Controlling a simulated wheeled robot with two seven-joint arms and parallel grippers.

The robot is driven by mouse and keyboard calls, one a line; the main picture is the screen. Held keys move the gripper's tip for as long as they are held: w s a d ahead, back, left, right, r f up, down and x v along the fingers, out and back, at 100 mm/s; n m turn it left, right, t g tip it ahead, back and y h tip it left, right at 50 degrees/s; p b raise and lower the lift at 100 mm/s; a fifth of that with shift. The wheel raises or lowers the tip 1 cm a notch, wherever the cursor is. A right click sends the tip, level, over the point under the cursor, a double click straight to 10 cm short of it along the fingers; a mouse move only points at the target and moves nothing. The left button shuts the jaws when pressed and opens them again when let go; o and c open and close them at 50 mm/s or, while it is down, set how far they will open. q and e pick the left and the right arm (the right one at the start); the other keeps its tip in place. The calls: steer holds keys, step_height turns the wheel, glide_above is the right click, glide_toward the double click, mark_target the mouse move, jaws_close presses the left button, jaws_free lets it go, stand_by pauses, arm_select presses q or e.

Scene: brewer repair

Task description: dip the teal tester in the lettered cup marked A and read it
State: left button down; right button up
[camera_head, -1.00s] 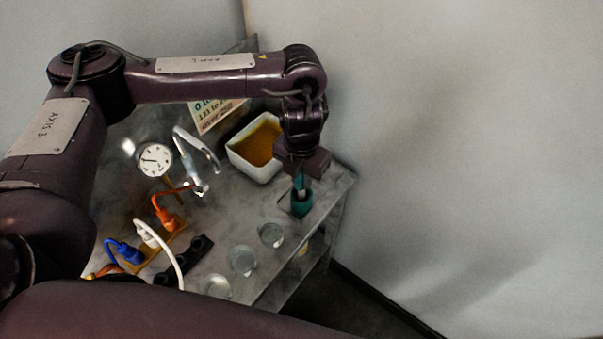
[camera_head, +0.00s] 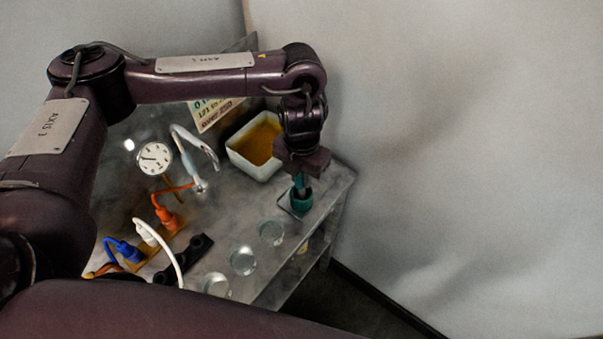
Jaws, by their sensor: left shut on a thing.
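My left gripper (camera_head: 301,174) points down at the right end of the grey table and is shut on the teal tester (camera_head: 299,183). The tester's lower part is at a teal holder (camera_head: 301,203) on the table; I cannot tell how deep it sits in it. Three small clear cups (camera_head: 271,233), (camera_head: 243,261), (camera_head: 217,285) stand in a row along the table's front right edge. No letters on them can be read, so I cannot tell which is A. The tester's reading is not visible. My right gripper is not in view.
A white square dish (camera_head: 240,160) of amber liquid stands behind the gripper, beside a lettered card (camera_head: 212,112). A round gauge (camera_head: 154,159), a bent spout (camera_head: 190,150), orange (camera_head: 166,216), white and blue plugs, and a black rack (camera_head: 190,258) fill the left side.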

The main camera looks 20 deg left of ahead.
arm_select(q)
steer(key=shift+f+b, duration=0.35)
steer(key=shift+f, duration=0.1)
stand_by(0.4)
steer(key=c, duration=0.7)
jaws_free()
steer(key=shift+r+p, duration=1.15)
steer(key=shift+r, duration=0.2)
step_height(320, 180, up, 4)
steer(key=p, duration=0.4)
steer(key=shift+r, duration=0.25)
steer(key=shift+f, duration=0.1)
